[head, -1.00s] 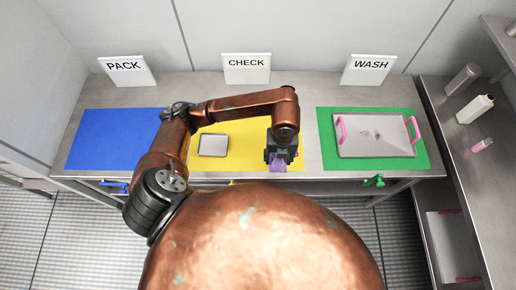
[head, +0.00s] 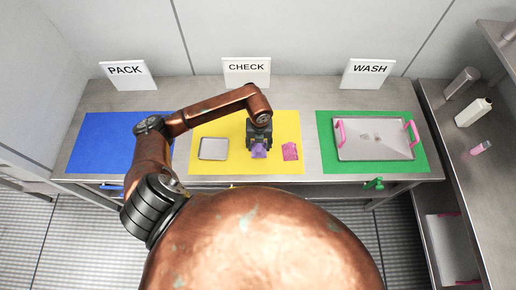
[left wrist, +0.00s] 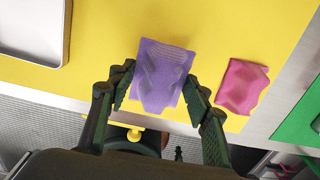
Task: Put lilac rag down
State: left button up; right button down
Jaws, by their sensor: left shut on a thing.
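The lilac rag (head: 259,151) is in my left gripper (head: 258,144), over the yellow mat (head: 230,167) below the CHECK sign. In the left wrist view the lilac rag (left wrist: 160,73) spreads between the two fingers of my left gripper (left wrist: 160,85), which is shut on it. The rag looks creased. I cannot tell whether it touches the mat. My right gripper is not in view.
A pink rag (head: 290,151) lies right of the gripper on the yellow mat; it also shows in the left wrist view (left wrist: 241,85). A grey tray (head: 213,149) lies to the left. A large pink-handled tray (head: 375,140) sits on the green mat (head: 326,158). The blue mat (head: 105,140) is bare.

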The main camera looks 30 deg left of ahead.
aim_at(258, 149)
pick_arm(q)
jog(key=f, duration=0.3)
jog(key=shift+a+f, duration=0.2)
jog(key=shift+a, duration=0.05)
jog(key=shift+w+f, duration=0.1)
jog(key=shift+f, duration=0.1)
jog(key=o, duration=1.1)
jog(key=shift+r, duration=0.2)
notch_tip(258, 149, up, 11)
jog(key=shift+r, duration=0.45)
